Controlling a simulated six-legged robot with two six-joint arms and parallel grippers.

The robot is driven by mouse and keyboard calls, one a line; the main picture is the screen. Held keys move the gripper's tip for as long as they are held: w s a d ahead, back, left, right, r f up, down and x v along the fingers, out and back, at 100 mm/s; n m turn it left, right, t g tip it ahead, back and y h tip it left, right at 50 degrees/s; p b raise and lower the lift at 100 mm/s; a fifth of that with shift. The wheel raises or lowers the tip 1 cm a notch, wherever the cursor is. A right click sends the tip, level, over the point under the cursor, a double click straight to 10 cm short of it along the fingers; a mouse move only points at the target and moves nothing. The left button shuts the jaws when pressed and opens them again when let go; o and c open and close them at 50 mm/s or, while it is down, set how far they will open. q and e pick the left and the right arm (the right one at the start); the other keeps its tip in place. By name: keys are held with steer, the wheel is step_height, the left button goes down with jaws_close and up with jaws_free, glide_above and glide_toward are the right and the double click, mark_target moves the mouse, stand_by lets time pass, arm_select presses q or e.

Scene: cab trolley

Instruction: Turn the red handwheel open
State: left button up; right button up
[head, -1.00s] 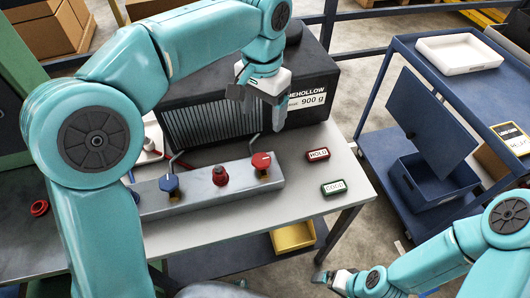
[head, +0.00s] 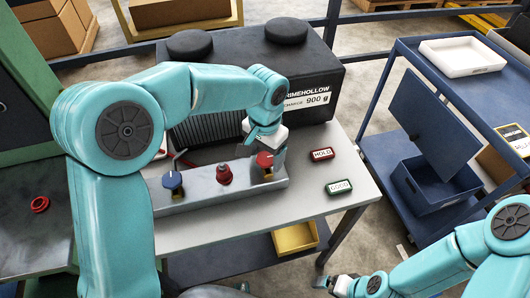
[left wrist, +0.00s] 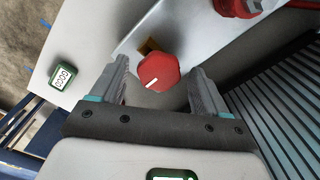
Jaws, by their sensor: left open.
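A red handwheel (head: 264,160) with a white mark sits on a yellow stem at the right end of the grey manifold bar (head: 205,194). In the left wrist view, the red handwheel (left wrist: 158,73) shows as a faceted red knob between the fingertips. My left gripper (head: 265,153) is open, with its fingers on either side of the handwheel; I cannot tell whether they touch it. My right gripper (head: 331,283) is low at the bottom of the head view, away from the bar; its jaws are too small to read.
A blue knob (head: 172,181) and another red fitting (head: 224,174) stand on the bar. A black ribbed unit (head: 320,80) rises behind. Red HOLD (head: 321,154) and green GOOD (head: 339,187) blocks lie on the table's right. A blue trolley (head: 375,150) stands further right.

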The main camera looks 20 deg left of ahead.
arm_select(q)
steer(key=c, duration=1)
steer(key=shift+c, duration=0.2)
steer(key=shift+n, duration=0.3)
steer(key=n+b, duration=0.1)
steer(key=n, duration=0.2)
steer(key=shift+n, duration=0.4)
steer(key=n, duration=0.4)
steer(key=shift+w+d+n+b, duration=0.1)
steer(key=shift+n+b, duration=0.2)
steer(key=shift+b, duration=0.05)
steer(key=n, duration=0.4)
steer(key=shift+b, duration=0.4)
steer(key=shift+n+b, duration=0.3)
steer(key=shift+n, duration=2.1)
steer(key=shift+r, duration=0.1)
